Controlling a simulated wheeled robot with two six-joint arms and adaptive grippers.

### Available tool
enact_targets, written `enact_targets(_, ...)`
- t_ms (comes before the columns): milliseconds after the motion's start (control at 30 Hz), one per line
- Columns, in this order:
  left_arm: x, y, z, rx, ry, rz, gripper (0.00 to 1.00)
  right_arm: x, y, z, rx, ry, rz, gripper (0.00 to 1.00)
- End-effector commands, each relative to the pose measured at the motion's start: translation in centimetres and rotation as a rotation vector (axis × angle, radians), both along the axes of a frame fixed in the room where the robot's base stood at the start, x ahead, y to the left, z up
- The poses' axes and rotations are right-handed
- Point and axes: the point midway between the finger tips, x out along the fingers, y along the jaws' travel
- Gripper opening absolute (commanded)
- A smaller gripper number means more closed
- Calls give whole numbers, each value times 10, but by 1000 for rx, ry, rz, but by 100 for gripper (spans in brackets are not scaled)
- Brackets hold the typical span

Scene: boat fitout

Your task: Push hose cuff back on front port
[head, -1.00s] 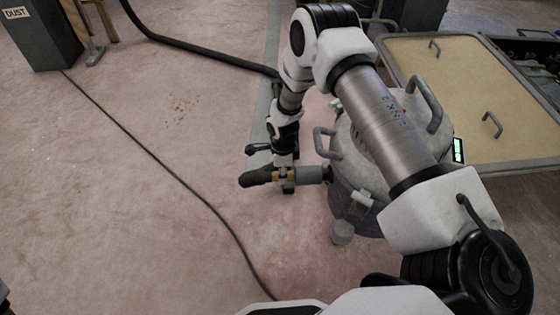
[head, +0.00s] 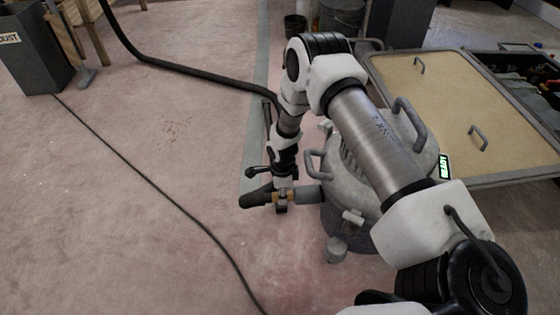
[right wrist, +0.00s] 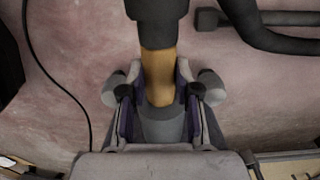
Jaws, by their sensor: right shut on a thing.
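The hose cuff (head: 287,197) is an orange-tan sleeve on the end of a dark hose (head: 256,198). It points at the grey front port (head: 309,194) of the grey round vacuum canister (head: 352,190). My right gripper (head: 282,202) is shut on the cuff, beside the canister. In the right wrist view the cuff (right wrist: 160,78) lies between the two fingers of the gripper (right wrist: 158,108), in line with the grey port (right wrist: 163,125). The fingers partly hide the joint, so I cannot tell how far on the cuff sits. My left gripper is out of view.
A green display (head: 444,167) is on the canister's right side. A tan panel with handles (head: 445,100) lies behind it. A grey DUST bin (head: 32,55) stands far left. A thin cable (head: 165,178) crosses the floor. The floor to the left is mostly clear.

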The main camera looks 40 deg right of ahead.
Motion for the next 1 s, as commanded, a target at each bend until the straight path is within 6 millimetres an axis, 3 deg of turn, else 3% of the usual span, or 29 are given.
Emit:
enact_targets(433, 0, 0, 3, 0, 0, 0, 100, -4, -6, 0, 0, 4, -1, 0)
enact_targets(467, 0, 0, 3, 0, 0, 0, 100, -4, -6, 0, 0, 4, -1, 39)
enact_targets(500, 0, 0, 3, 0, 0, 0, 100, -4, -6, -1, 0, 4, -1, 53)
enact_targets(533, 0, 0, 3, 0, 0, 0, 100, -4, -5, 0, 0, 4, -1, 61)
enact_targets(867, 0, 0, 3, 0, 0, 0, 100, -3, -4, 2, 0, 2, -1, 61)
enact_targets(1000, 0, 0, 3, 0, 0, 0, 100, -2, -5, 19, 1, 0, -1, 61)
